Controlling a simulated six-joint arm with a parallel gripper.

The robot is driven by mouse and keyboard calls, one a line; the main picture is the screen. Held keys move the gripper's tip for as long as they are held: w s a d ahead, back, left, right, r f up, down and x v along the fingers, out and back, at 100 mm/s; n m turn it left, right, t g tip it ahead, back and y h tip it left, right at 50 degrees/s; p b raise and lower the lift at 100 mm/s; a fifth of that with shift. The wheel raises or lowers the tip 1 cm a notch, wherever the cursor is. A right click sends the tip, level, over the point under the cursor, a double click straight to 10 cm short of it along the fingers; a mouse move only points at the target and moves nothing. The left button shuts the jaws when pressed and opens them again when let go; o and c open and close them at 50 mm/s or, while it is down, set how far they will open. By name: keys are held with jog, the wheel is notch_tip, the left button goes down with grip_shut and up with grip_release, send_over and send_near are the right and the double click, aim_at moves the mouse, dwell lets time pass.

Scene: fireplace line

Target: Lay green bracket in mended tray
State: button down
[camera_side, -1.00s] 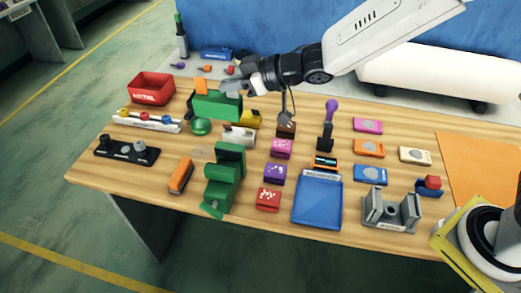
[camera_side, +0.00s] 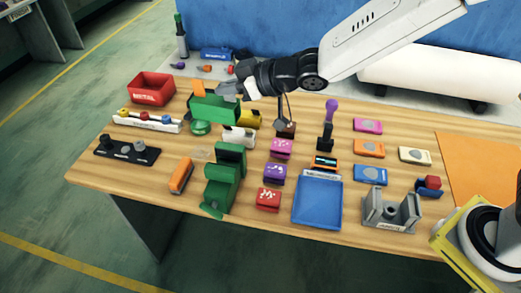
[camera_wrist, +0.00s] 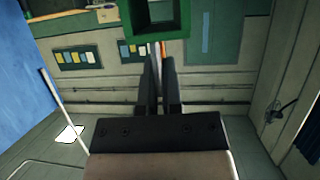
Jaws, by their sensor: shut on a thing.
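My gripper (camera_side: 229,91) is at the back left of the table in the side view, shut on a green bracket (camera_side: 215,108). The bracket is a blocky green piece that seems to be held above the table; its exact height is hard to tell. In the wrist view, my two dark fingers (camera_wrist: 160,62) are close together, with a green piece (camera_wrist: 188,14) at their tips. A blue tray (camera_side: 317,205) with a label too small to read lies at the front middle, well right of my gripper. Its floor looks empty.
A larger green stepped object (camera_side: 222,184) stands at the front, left of the tray. Purple (camera_side: 275,174) and red (camera_side: 268,200) blocks lie between them. A purple-topped upright tool (camera_side: 327,128) stands behind the tray. A grey fixture (camera_side: 390,212) is right of it.

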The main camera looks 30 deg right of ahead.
aim_at(238, 110)
jog(key=shift+s+a+f+m+t+h, duration=0.15)
jog(key=shift+s+a+m+t+h, duration=0.2)
jog(key=shift+m+h, duration=0.3)
jog(key=shift+s+f+m+t+h, duration=0.3)
jog(key=shift+f+m+h, duration=0.2)
jog(key=shift+m+h, duration=0.35)
jog(key=shift+s+d+f+m+t+h, duration=0.25)
jog(key=shift+f+m+h, duration=0.1)
jog(key=shift+m+h, duration=0.15)
jog(key=shift+s+d+f+m+t+h, duration=0.1)
jog(key=shift+d+f+m+h, duration=0.15)
jog(key=shift+m+h, duration=0.2)
jog(key=shift+s+d+f+m+h, duration=0.35)
jog(key=shift+f+m+h, duration=0.15)
jog(key=shift+h, duration=0.1)
jog(key=shift+s+d+f+m+h, duration=0.3)
jog(key=shift+f+m+h, duration=0.15)
jog(key=shift+h, duration=0.1)
jog(key=s+d+f+m+g+h, duration=0.2)
jog(key=s+d+f+m+h, duration=0.2)
jog(key=s, duration=0.4)
jog(key=s+d+f+m+g+h, duration=0.2)
jog(key=s+d+f+m+h, duration=0.3)
jog(key=s+d+m, duration=0.1)
jog(key=shift+s+d, duration=0.8)
jog(key=shift+s, duration=0.3)
jog(key=shift+f, duration=0.1)
